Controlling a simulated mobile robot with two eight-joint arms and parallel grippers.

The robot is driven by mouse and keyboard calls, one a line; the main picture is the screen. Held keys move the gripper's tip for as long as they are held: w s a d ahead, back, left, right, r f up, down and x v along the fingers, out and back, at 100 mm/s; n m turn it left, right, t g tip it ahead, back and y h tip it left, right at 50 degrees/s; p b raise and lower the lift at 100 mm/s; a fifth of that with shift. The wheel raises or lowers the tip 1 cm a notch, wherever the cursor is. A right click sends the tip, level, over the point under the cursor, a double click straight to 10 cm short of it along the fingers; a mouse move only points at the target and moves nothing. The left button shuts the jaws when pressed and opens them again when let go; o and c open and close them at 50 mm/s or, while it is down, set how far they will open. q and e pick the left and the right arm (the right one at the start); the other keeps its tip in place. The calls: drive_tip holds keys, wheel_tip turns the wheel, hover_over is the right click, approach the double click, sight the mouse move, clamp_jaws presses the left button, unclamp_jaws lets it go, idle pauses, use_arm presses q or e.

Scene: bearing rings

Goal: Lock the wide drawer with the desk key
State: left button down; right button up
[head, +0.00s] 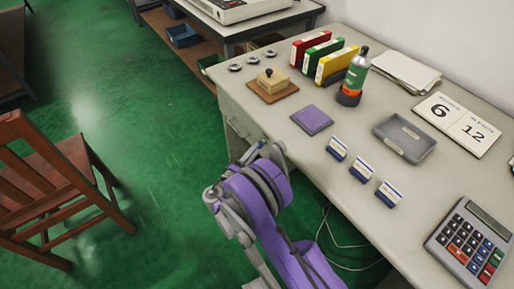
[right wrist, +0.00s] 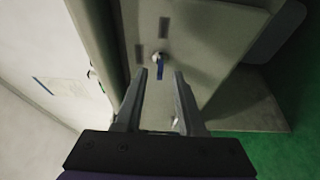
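The desk (head: 300,160) stands at the right in the head view, with its drawer front (head: 238,128) on the left end, partly behind my right arm. The left gripper is not in view.
On the desk top are binders (head: 323,57), a bottle (head: 354,78), a stamp on a wooden block (head: 272,83), a purple pad (head: 311,120), a grey tray (head: 404,139) and a calculator (head: 468,242). A wooden chair (head: 60,190) stands left on the green floor.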

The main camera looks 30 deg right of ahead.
drive_tip(key=shift+x, duration=1.35)
clamp_jaws()
